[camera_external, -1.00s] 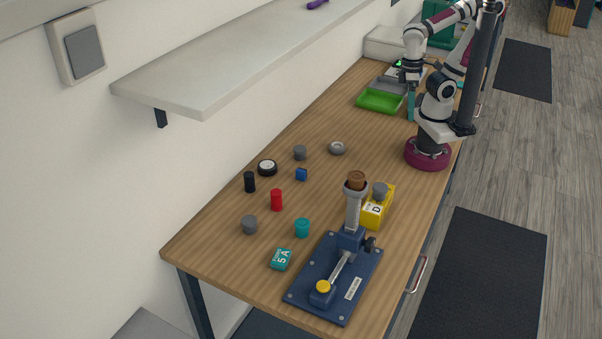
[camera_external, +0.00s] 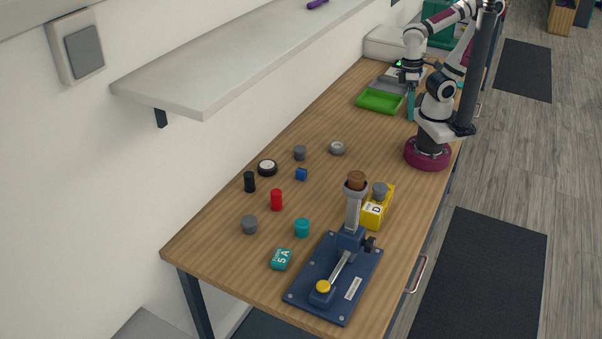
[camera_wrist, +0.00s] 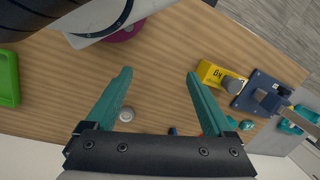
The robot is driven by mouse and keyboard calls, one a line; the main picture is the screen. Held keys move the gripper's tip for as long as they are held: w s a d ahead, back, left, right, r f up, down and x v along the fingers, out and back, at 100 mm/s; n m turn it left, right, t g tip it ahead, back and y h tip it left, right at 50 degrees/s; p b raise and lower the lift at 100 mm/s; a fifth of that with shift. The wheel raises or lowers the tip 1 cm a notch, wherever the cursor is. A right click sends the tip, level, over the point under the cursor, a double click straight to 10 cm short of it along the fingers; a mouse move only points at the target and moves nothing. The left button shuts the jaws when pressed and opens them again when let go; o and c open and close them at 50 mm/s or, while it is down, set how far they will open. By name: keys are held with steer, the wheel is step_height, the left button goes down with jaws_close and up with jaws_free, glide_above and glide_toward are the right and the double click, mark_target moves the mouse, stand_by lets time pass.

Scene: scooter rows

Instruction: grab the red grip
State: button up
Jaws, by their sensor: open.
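The red grip (camera_external: 276,200) is a small red cylinder standing upright on the wooden table (camera_external: 225,220), left of the middle of the external view. In the wrist view it is mostly or wholly hidden behind my gripper. My gripper (camera_wrist: 159,73) has two teal fingers spread wide apart with nothing between them but bare table below. In the external view it hangs at the far end of the table, beside the green tray (camera_external: 380,100), well away from the red grip.
A blue lever fixture (camera_external: 312,285) and yellow box (camera_external: 370,215) stand nearer the right edge. A shelf (camera_external: 240,60) overhangs the wall side.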

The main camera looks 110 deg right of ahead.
steer(key=shift+c, duration=1.1)
